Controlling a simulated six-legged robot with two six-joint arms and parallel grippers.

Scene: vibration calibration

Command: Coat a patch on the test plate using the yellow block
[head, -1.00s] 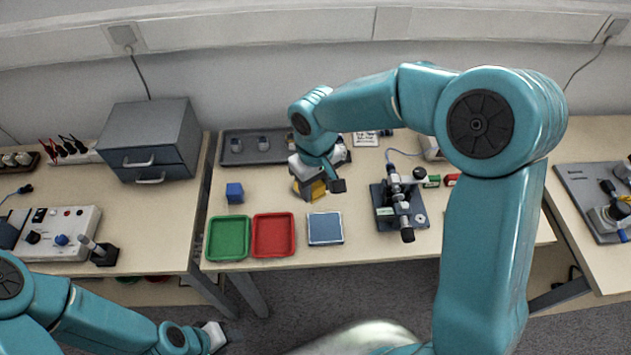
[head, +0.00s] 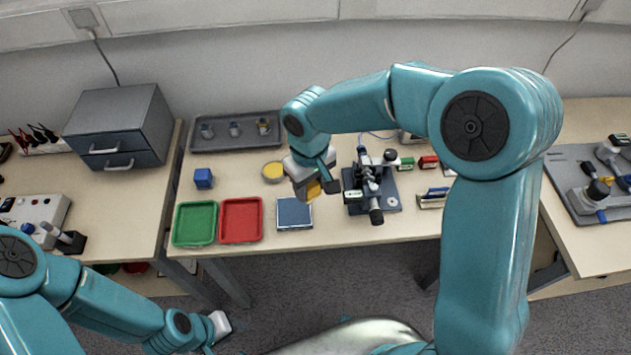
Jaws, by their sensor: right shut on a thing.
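The test plate, which I take to be the flat blue-grey square (head: 294,214), lies near the front edge of the middle table. My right gripper (head: 322,190) is shut on the yellow block (head: 313,191), just behind and right of the plate in the head view. The block is partly hidden by the fingers, and I cannot tell its height over the table. A shallow round dish with a yellow surface (head: 273,171) sits behind the plate, left of the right gripper. My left gripper (head: 219,325) is low in front of the table; its fingers are too small to read.
Green (head: 195,224) and red (head: 241,220) trays lie left of the plate. A blue cube (head: 203,178) stands behind them. A dark microscope-like device (head: 368,187) stands close right of the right gripper. A grey tray with small parts (head: 191,137) is at the back.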

